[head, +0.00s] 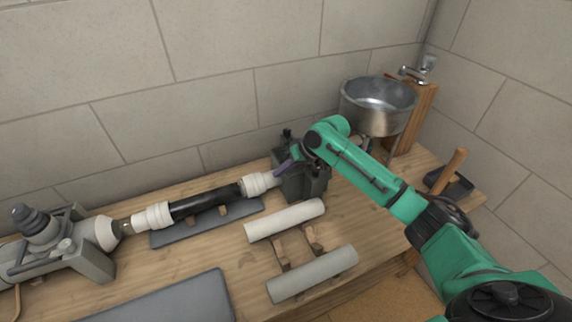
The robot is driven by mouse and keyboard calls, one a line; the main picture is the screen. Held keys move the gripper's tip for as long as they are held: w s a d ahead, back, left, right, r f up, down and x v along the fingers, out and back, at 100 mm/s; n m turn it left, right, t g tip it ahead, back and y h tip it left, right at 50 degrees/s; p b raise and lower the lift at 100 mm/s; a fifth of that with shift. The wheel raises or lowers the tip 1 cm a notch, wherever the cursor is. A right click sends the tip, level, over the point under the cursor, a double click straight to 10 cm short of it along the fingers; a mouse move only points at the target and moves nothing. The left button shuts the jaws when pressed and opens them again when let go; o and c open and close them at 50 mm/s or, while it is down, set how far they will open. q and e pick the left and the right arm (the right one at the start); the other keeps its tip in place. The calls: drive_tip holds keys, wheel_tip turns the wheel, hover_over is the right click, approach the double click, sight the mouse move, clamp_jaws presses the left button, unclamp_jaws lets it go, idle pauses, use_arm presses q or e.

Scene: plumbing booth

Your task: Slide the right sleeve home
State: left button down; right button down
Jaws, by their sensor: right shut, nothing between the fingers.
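The right sleeve (258,183), white and ribbed, sits at the right end of the black pipe (205,203), beside the dark clamp block (313,184). Whether it overlaps the pipe fully is too small to tell. A matching left sleeve (152,216) is at the pipe's other end, near the grey machine (75,256). Touch with the sleeve cannot be told. My left gripper is not in view.
A white tube (285,220) and a grey tube (312,274) lie on wooden rests in front. A grey mat (228,217) lies under the black pipe. A dark slab (180,302) is at front. A metal basin (378,112) and wooden-handled tool (452,168) are right.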

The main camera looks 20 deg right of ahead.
sight(252, 186)
drive_tip(key=x, duration=0.4)
drive_tip(key=shift+w+a+f, duration=0.1)
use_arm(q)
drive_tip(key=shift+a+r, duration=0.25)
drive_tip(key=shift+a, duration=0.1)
